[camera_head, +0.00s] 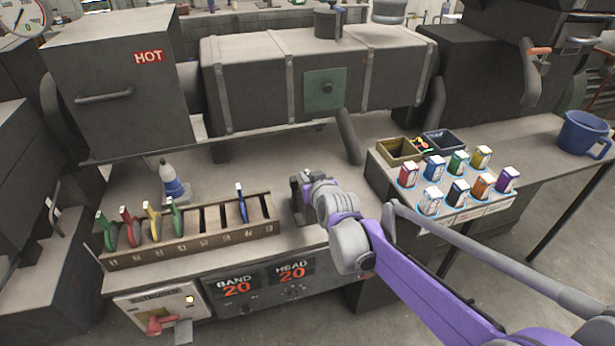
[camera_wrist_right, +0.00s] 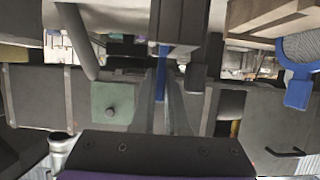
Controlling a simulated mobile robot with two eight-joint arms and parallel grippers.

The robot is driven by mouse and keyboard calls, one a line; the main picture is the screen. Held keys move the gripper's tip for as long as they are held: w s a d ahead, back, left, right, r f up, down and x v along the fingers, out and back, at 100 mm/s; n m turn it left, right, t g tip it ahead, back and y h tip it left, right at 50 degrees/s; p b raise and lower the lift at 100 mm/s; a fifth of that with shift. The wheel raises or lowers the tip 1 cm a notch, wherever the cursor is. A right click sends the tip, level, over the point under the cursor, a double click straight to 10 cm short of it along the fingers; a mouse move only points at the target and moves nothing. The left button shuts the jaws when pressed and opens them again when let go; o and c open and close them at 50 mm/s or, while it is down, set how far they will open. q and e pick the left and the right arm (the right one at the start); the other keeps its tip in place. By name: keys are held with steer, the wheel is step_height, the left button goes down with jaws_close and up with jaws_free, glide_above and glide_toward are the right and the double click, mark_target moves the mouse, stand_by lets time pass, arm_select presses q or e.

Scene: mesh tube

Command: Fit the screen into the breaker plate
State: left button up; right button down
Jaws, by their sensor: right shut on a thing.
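My right gripper (camera_head: 307,178) is at the front of the bench, right of the rack, beside a small dark fixture (camera_head: 296,190). In the right wrist view its fingers (camera_wrist_right: 163,85) are shut on a thin blue-handled piece (camera_wrist_right: 165,62), seemingly a screen. The upper part of this piece runs into a dark block (camera_wrist_right: 180,20); how far it sits inside is hidden. I cannot clearly make out the breaker plate. Another blue-handled screen with a grey mesh disc (camera_wrist_right: 300,48) shows at the right of the wrist view. My left gripper is not in view.
A slotted rack (camera_head: 190,240) holds several coloured-handled screens, including a blue one (camera_head: 241,203). A blue-and-white cone-like item (camera_head: 173,183) stands behind it. A stand (camera_head: 450,205) with coloured packets is to the right. The HOT-marked box (camera_head: 110,95) and barrel (camera_head: 250,85) stand behind.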

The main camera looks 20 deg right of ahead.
steer(key=c, duration=1.2)
jaws_free()
steer(key=shift+f, duration=0.1)
steer(key=shift+s+r, duration=0.1)
steer(key=shift+r, duration=0.15)
steer(key=p+v, duration=0.1)
steer(key=v, duration=1.1)
steer(key=s+f+g, duration=0.3)
steer(key=s+f, duration=0.2)
steer(key=s, duration=0.3)
steer(key=s+f+g, duration=0.2)
steer(key=s+f, duration=0.4)
steer(key=s, duration=0.3)
steer(key=s+f+g, duration=0.3)
steer(key=s+f, duration=0.2)
steer(key=s, duration=0.4)
steer(key=shift+f+g, duration=0.15)
steer(key=shift+g, duration=0.15)
